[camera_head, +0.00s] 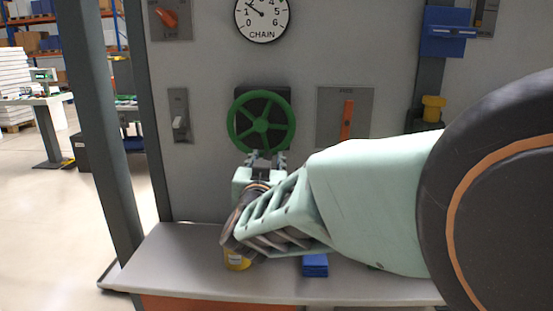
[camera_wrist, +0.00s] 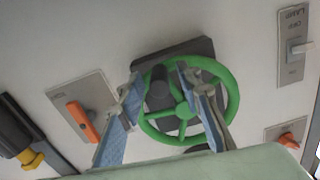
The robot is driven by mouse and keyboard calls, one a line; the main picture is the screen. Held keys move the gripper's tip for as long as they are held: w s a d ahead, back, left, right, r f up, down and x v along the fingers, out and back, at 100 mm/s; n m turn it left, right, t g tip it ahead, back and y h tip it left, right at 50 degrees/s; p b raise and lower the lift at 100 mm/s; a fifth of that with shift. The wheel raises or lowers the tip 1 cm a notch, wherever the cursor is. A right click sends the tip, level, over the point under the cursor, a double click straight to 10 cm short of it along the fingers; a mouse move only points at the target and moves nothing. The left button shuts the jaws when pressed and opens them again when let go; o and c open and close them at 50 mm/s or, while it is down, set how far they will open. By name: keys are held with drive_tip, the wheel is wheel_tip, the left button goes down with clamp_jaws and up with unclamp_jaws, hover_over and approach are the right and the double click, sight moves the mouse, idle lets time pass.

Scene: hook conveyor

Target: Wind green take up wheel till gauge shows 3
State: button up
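The green take-up wheel (camera_head: 261,121) is mounted on a dark plate on the grey panel. It also shows in the wrist view (camera_wrist: 228,92), with a dark handle knob (camera_wrist: 158,90) standing out from it. The round CHAIN gauge (camera_head: 262,14) is above the wheel; its needle points up-left, between 1 and about 2, and its top is cut off. My gripper (camera_head: 266,158) is at the wheel's lower edge. In the wrist view, my gripper (camera_wrist: 160,78) is open, its fingers apart on either side of the knob. I cannot tell whether they touch it.
An orange-handled switch (camera_head: 347,119) is right of the wheel and a LAMP toggle (camera_head: 180,122) is left. A grey shelf (camera_head: 190,245) below holds a yellow item (camera_head: 237,261) and a blue block (camera_head: 315,265). A grey post (camera_head: 95,120) stands at left.

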clamp_jaws()
